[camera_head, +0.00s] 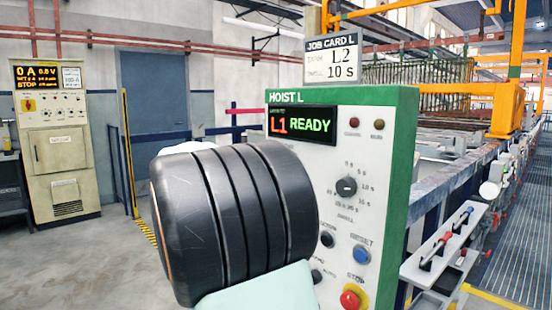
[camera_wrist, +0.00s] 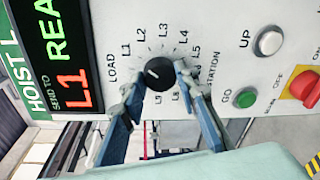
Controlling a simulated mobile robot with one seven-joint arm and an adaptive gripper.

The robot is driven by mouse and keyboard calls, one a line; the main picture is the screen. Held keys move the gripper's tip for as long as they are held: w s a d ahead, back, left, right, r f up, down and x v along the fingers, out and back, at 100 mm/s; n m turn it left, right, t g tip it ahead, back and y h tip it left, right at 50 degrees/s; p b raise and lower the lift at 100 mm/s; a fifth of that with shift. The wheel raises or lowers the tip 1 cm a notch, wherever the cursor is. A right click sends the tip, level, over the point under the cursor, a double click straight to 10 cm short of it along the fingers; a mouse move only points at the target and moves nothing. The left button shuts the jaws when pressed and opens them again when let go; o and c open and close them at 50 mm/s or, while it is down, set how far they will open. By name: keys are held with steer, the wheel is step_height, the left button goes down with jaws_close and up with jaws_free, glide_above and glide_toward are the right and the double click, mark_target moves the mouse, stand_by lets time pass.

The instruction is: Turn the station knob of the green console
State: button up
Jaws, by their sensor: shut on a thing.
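The console (camera_head: 401,150) has a green edge and a white front, with "HOIST L" at its top. Its display (camera_head: 301,124) reads "L1 READY". The black station knob (camera_wrist: 159,74) shows in the wrist view inside a ring of marks from LOAD through L1, L2 and on. A small white mark on the knob lies toward its left side, roughly on the LOAD and L1 side. My gripper (camera_wrist: 158,81) has its two blue-grey fingers on either side of this knob, shut on it. In the head view my arm hides the station knob and the gripper.
The job card (camera_head: 331,60) above the console reads L2, 10 s. A separate dwell knob (camera_head: 346,187) sits right of my arm.

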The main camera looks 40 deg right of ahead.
steer(key=n+g+p, duration=0.1)
steer(key=n+p, duration=0.5)
steer(key=p, duration=0.4)
steer(key=shift+w+r+n, duration=0.1)
steer(key=shift+r+n, duration=0.05)
steer(key=shift+n, duration=0.15)
steer(key=o, duration=1.1)
steer(key=shift+o, duration=0.2)
steer(key=a+r, duration=0.1)
steer(key=a, duration=1.1)
steer(key=shift+s, duration=0.45)
steer(key=shift+d, duration=0.1)
